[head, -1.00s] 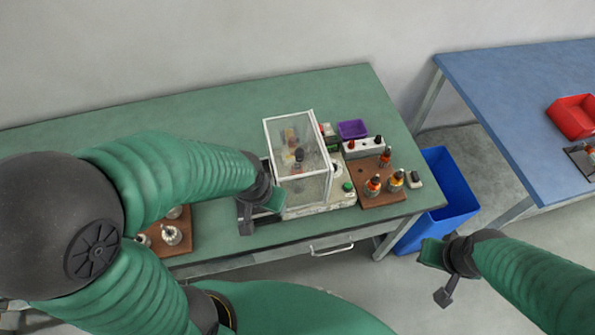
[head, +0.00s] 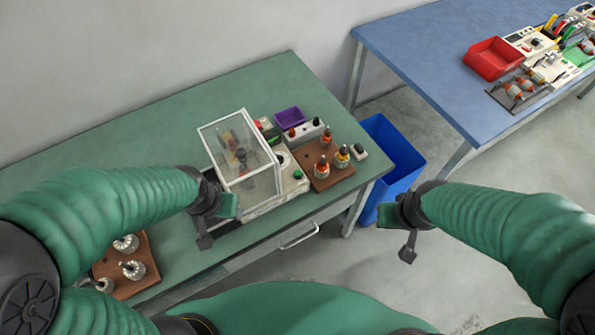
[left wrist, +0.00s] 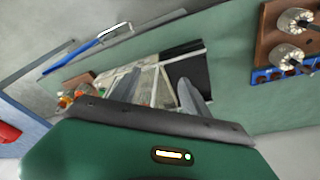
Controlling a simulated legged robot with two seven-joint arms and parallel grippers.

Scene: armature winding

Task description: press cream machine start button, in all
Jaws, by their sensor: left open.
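The cream machine (head: 292,188) stands on the green bench with a clear, white-framed cover (head: 245,188) over its left part. A round green button (head: 298,174) sits on its uncovered right part, apart from both grippers. My left gripper (head: 207,230) is open and empty, just left of the cover near the bench's front edge. In the left wrist view its two fingers (left wrist: 160,88) are spread, with the white-framed cover seen beyond them. My right gripper (head: 403,238) hangs over the floor beyond the bench's right end; its jaw opening is not clear.
Wooden boards with armatures lie right (head: 318,181) and left (head: 113,287) of the machine. A purple tray (head: 288,117) and a white switch box (head: 304,133) are behind. A blue bin (head: 405,158) stands between the benches. A red bin (head: 493,58) sits on the blue bench.

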